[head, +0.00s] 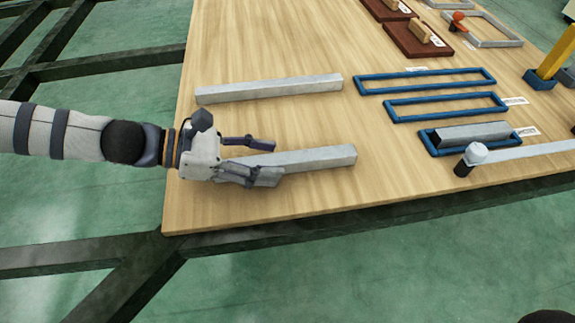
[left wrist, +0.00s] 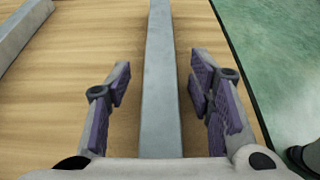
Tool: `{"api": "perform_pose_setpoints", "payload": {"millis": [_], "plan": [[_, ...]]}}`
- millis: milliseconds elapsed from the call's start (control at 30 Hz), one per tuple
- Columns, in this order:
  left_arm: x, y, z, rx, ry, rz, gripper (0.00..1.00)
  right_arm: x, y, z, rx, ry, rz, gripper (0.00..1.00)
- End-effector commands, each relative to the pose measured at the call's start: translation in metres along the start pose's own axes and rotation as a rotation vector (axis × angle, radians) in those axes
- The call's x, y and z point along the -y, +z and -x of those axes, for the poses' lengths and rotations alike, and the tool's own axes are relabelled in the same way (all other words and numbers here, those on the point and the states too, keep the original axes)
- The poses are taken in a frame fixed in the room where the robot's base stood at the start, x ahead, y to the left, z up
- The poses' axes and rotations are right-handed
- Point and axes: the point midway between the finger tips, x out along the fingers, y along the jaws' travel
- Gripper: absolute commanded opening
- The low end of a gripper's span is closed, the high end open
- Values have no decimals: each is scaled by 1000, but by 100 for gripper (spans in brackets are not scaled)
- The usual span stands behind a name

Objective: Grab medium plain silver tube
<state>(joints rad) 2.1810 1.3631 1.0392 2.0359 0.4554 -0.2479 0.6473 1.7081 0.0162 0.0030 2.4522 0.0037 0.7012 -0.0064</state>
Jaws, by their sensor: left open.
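The near plain silver tube (head: 318,158), a square bar, lies on the wooden table close to its front edge. My left gripper (head: 272,161) is open over its left part, which is partly hidden by the fingers. In the left wrist view the same tube (left wrist: 160,110) runs between the open fingers (left wrist: 160,62), with gaps on both sides. A second plain silver tube (head: 270,89) lies farther back, roughly parallel. A shorter silver tube (head: 472,133) rests in the nearest blue frame (head: 433,148). My right gripper is not in view.
Two empty blue frames (head: 426,76) (head: 446,116) lie right of the tubes. A white rod with a black-tipped end (head: 476,155) lies at the front right. Brown blocks with handles (head: 417,38) are at the back. Bare table (head: 230,50) shows at the back left.

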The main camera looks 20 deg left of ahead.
Motion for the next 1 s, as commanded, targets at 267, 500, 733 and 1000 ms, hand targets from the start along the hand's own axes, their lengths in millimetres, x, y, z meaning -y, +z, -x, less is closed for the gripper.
{"api": "perform_pose_setpoints", "payload": {"millis": [267,500,733,1000], "plan": [[0,2,1,0,1,-1,21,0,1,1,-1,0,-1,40],[0,2,1,2,0,-2,0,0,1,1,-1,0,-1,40],[0,8,4,3,1,-4,0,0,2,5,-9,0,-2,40],[-1,78,32,10,5,-15,0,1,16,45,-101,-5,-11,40]]}}
